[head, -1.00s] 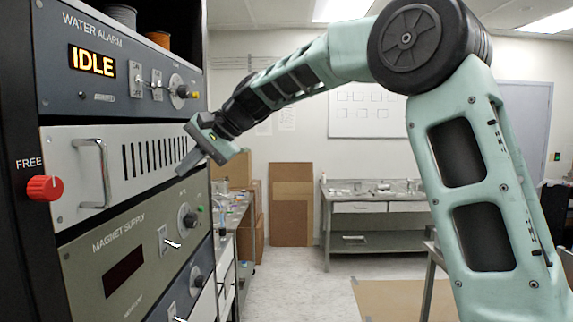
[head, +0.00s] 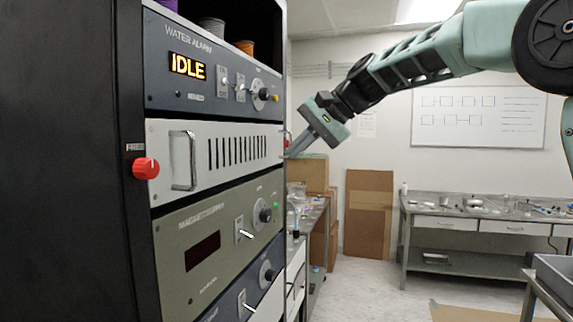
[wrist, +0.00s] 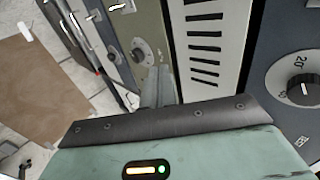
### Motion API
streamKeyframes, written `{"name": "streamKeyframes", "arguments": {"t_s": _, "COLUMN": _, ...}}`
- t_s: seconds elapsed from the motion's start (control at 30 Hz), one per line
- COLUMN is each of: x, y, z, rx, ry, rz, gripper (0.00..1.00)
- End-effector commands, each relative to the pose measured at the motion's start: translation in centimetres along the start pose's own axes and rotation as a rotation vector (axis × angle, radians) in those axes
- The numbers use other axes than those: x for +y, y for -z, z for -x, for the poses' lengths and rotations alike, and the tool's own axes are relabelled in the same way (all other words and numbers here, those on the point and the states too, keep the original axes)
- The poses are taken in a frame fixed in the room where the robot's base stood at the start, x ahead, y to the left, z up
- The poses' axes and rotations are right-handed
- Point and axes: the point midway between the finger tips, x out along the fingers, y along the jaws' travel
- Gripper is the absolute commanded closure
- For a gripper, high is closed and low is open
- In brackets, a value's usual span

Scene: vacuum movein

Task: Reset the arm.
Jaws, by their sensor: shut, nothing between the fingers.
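My gripper (head: 297,148) is at the end of my pale green arm (head: 420,62), raised in front of the right side of the instrument rack. Its fingers are shut, empty, and point down and left. In the head view the fingertips overlap the right edge of the white vented panel (head: 262,150); I cannot tell whether they touch it. In the wrist view the shut fingers (wrist: 158,88) show beyond the dark plate, with the rack panels behind them.
The rack holds the water alarm unit (head: 215,98) reading IDLE, the magnet supply (head: 215,235) and a red knob (head: 146,168). A steel bench (head: 470,235) stands at the back right. Cardboard boxes (head: 308,175) are behind the gripper. The floor between is clear.

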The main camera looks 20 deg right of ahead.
Motion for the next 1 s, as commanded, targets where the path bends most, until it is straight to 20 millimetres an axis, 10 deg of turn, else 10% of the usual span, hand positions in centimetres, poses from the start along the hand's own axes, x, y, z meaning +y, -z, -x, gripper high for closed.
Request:
{"name": "streamKeyframes", "arguments": {"t_s": 0.57, "x": 0.0, "y": 0.0, "z": 5.0, "rx": -0.001, "ry": 0.000, "rz": 0.000, "gripper": 1.00}}
{"name": "streamKeyframes", "arguments": {"t_s": 0.77, "x": 3.8, "y": -5.3, "z": -2.1, "rx": -0.073, "ry": -0.105, "rz": 0.102, "gripper": 1.00}}
{"name": "streamKeyframes", "arguments": {"t_s": 1.0, "x": 13.3, "y": -16.5, "z": -11.9, "rx": -0.203, "ry": -0.309, "rz": 0.378, "gripper": 1.00}}
